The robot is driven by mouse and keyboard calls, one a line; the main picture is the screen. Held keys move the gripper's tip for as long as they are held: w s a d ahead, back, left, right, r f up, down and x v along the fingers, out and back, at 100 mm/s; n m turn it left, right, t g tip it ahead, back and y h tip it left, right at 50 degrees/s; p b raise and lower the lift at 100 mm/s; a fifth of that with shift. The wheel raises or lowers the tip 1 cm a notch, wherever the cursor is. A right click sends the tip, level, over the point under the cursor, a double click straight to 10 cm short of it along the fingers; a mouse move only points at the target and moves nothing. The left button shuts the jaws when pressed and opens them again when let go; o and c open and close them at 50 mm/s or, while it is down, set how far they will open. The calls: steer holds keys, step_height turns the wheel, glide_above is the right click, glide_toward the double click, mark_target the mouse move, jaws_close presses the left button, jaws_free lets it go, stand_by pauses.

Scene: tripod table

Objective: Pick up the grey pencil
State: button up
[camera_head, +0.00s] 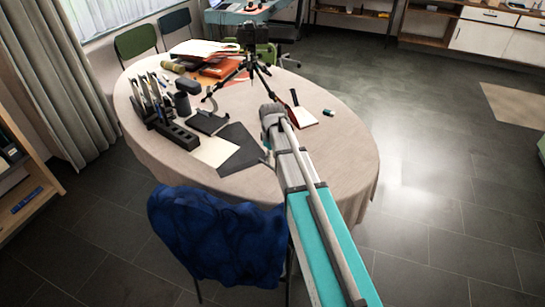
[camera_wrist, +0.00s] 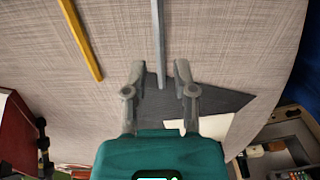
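The grey pencil (camera_wrist: 158,40) lies on the table cloth in the wrist view, running from the top edge down to between my fingertips. My gripper (camera_wrist: 160,70) is open, with one finger on each side of the pencil's near end. Neither finger visibly touches it, and I cannot tell the height gap. A yellow pencil (camera_wrist: 82,40) lies to its left, at a slant. In the head view my arm reaches over the round table (camera_head: 335,160); I cannot make out the grey pencil there.
A dark grey sheet (camera_head: 240,150) and a cream sheet (camera_head: 213,150) lie left of my arm. A black organiser (camera_head: 175,133), a tripod (camera_head: 252,68) and a red-edged notebook (camera_head: 302,116) stand or lie around. A chair with a blue cover (camera_head: 215,235) is at the front edge.

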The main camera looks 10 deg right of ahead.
mark_target(272, 167)
steer(key=shift+f+b, duration=1.9)
steer(key=shift+f, duration=0.25)
jaws_close()
steer(key=shift+r, duration=0.15)
steer(key=shift+r+p, duration=2.9)
steer(key=shift+p, duration=0.15)
